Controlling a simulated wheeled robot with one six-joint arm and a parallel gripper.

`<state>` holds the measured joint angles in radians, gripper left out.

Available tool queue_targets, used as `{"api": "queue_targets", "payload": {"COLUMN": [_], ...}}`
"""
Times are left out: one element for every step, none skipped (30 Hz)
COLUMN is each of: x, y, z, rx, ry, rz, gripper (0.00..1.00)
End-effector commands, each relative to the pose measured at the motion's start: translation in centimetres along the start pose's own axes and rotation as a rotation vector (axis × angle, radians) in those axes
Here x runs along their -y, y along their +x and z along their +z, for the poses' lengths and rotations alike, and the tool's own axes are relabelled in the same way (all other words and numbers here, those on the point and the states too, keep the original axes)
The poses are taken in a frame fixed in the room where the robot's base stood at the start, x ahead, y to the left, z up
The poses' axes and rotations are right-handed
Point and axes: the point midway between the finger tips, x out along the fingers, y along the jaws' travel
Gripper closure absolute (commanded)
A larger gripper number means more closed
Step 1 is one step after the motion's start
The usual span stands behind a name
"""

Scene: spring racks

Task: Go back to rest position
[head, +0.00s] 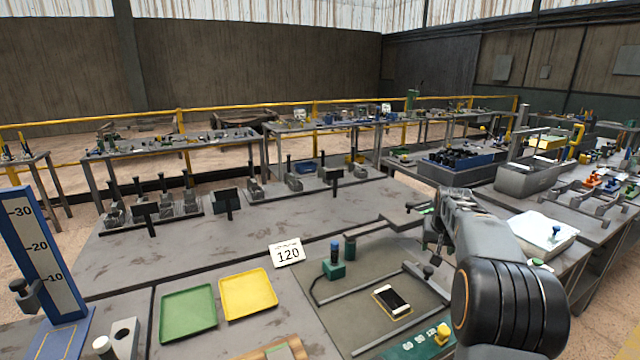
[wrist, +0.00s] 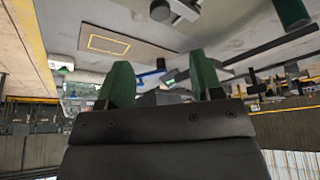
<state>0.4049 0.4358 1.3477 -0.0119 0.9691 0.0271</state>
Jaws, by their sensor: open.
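My gripper (head: 433,240) is at the end of my arm, raised above the right part of the grey workbench (head: 230,235) in the head view. In the wrist view my gripper (wrist: 162,82) shows two green fingers spread apart, with nothing held between them.
A green tray (head: 188,312) and a yellow tray (head: 248,293) lie on the bench near a "120" card (head: 288,252). A blue height gauge (head: 45,255) stands at left. A white box (head: 543,231) is right of my arm. Racks with upright posts line the bench's far side.

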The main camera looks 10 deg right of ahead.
Motion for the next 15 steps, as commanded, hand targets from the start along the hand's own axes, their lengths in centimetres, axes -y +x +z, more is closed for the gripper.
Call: {"api": "queue_targets", "payload": {"x": [0.0, 0.0, 0.0, 0.0, 0.0, 0.0, 0.0, 0.0, 0.1, 0.2, 0.2, 0.4, 0.5, 0.6, 0.8], "y": [0.4, 0.7, 1.1, 1.4, 1.6, 1.9, 1.9, 2.0, 2.1, 2.2, 2.2, 2.1, 2.1, 2.1, 2.0], "z": [0.4, 0.7, 1.2, 1.6, 2.0, 2.5, 2.9, 3.3, 3.9, 4.3, 4.7, 5.2, 5.6, 5.9, 6.5], "rx": [0.011, 0.020, 0.032, 0.043, 0.051, 0.064, 0.071, 0.079, 0.088, 0.095, 0.102, 0.108, 0.114, 0.119, 0.125], "ry": [-0.001, -0.002, -0.002, -0.003, -0.004, -0.005, -0.005, -0.006, -0.008, -0.010, -0.012, -0.015, -0.018, -0.020, -0.024], "rz": [0.000, 0.000, 0.000, 0.000, 0.000, 0.000, -0.001, -0.001, -0.002, -0.002, -0.003, -0.004, -0.005, -0.005, -0.007], "gripper": [0.40, 0.40, 0.40, 0.40, 0.40, 0.40, 0.40, 0.40, 0.40, 0.40, 0.40, 0.40, 0.40, 0.40, 0.40]}}
